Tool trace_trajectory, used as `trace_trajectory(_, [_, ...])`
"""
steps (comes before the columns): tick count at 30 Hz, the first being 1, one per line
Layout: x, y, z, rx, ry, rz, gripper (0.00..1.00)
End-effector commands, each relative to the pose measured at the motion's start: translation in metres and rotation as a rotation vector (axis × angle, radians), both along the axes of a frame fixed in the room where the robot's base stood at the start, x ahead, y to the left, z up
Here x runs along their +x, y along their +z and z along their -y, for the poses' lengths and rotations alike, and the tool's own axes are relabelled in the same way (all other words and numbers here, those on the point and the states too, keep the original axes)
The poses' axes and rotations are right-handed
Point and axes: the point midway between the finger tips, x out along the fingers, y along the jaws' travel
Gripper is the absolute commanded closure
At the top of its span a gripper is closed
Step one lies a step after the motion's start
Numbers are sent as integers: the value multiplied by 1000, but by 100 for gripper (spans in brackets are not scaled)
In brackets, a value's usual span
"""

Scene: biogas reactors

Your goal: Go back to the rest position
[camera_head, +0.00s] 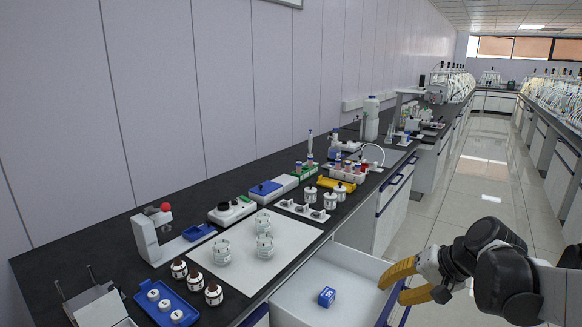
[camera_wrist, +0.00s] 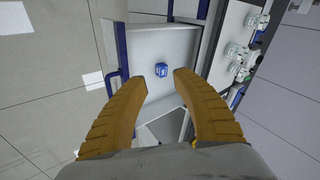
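My gripper (camera_head: 402,281) has two yellow ribbed fingers and is at the right of the head view, beside the open drawer's right edge. In the wrist view my gripper (camera_wrist: 160,80) is open, with nothing between its spread fingers. The open white drawer (camera_head: 345,262) holds a small blue box (camera_head: 326,297) with white markings. The wrist view also shows the drawer (camera_wrist: 150,45) and the blue box (camera_wrist: 161,70), which lies beyond the fingertips and apart from them.
The dark bench (camera_head: 95,240) runs along the wall. On it are a white mat (camera_head: 290,235) with glass jars, brown bottles (camera_head: 196,280), a blue tray (camera_head: 150,303) and a yellow rack (camera_head: 337,184). The aisle floor (camera_head: 470,190) at the right is clear.

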Motion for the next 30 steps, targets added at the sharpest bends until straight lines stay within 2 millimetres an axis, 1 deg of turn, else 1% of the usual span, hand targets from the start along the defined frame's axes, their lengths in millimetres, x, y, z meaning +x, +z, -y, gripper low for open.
trace_trajectory(1, [-20, 7, -14, -57, 19, 7, 66])
trace_trajectory(3, [-43, 14, -25, -139, 41, 20, 66])
trace_trajectory(5, [-65, 18, -33, -209, 62, 37, 66])
trace_trajectory(6, [-79, 20, -37, -257, 77, 50, 66])
trace_trajectory(9, [-112, 22, -44, -372, 117, 92, 66])
trace_trajectory(12, [-140, 21, -48, -474, 156, 138, 66])
trace_trajectory(15, [-160, 18, -48, -554, 189, 180, 66])
trace_trajectory(18, [-171, 15, -47, -604, 212, 211, 66])
trace_trajectory(21, [-177, 14, -47, -630, 222, 226, 66])
trace_trajectory(30, [-178, 14, -46, -636, 225, 230, 66])
